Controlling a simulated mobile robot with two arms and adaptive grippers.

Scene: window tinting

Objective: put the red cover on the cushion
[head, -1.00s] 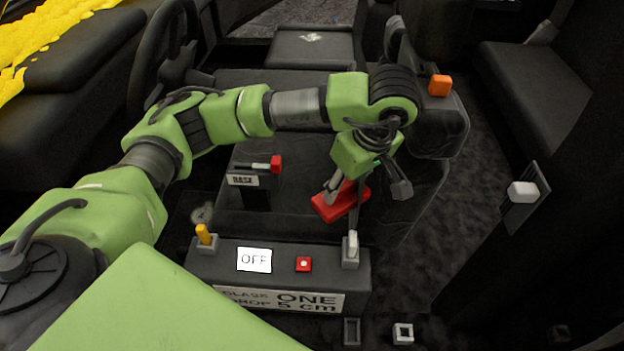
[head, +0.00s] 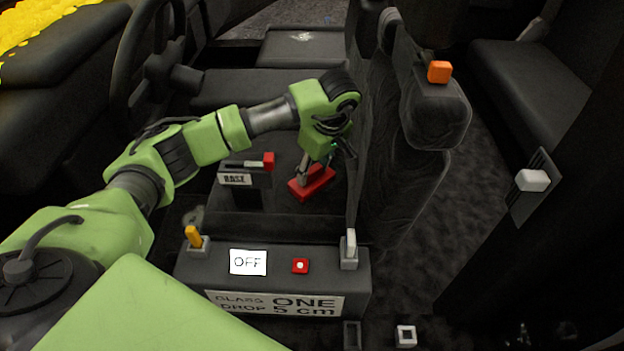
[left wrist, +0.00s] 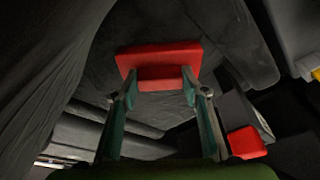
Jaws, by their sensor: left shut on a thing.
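The red cover (head: 312,183) is a flat block with a raised grip part, and it is in my left gripper (head: 314,168). In the left wrist view the red cover (left wrist: 160,58) lies between the two fingertips of the left gripper (left wrist: 160,86), which are shut on its raised part. The dark seat cushion (head: 300,222) is below the cover, left of the seat back. I cannot tell whether the cover touches the cushion. My right gripper is not in view.
The upright seat back (head: 395,150) stands close right of the gripper. A BASE box with a red-tipped lever (head: 267,160) stands left of the cover. A control box (head: 335,285) with an OFF display, yellow lever and red button is in front. An orange block (head: 439,71) sits on the headrest.

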